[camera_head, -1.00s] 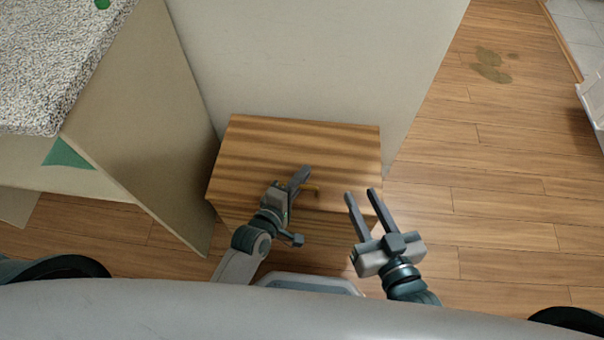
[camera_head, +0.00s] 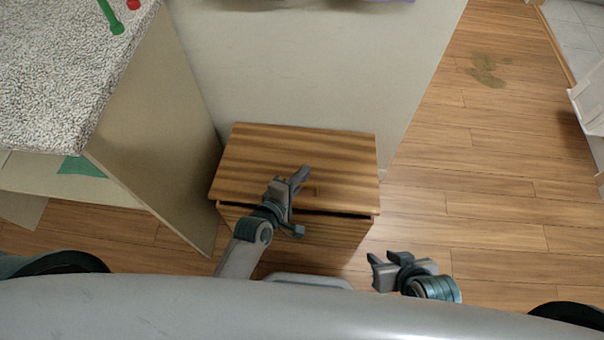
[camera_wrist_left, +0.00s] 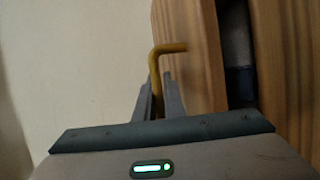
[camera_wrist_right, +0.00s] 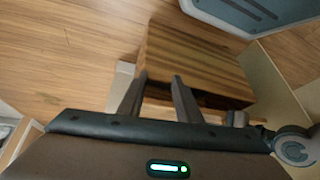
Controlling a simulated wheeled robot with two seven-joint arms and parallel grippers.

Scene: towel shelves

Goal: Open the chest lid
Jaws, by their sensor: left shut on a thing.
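The wooden chest (camera_head: 338,230) stands against a pale wall, its striped lid (camera_head: 300,155) tilted up slightly, with a dark gap along the front edge. The gap also shows beside the lid in the left wrist view (camera_wrist_left: 185,50). My left gripper (camera_head: 299,178) is shut on the brass handle (camera_wrist_left: 164,52) at the lid's front edge; the fingers hide part of the handle. My right gripper (camera_head: 382,262) is empty, to the right of the chest and apart from it. Its fingers are spread in the right wrist view (camera_wrist_right: 157,82), where the chest lid (camera_wrist_right: 195,62) lies beyond.
A speckled counter (camera_head: 60,70) with a tan side panel (camera_head: 155,140) stands close on the left of the chest. The pale wall (camera_head: 310,70) is behind it. Wooden floor (camera_head: 480,190) is clear on the right, with a brownish stain (camera_head: 487,70) farther back.

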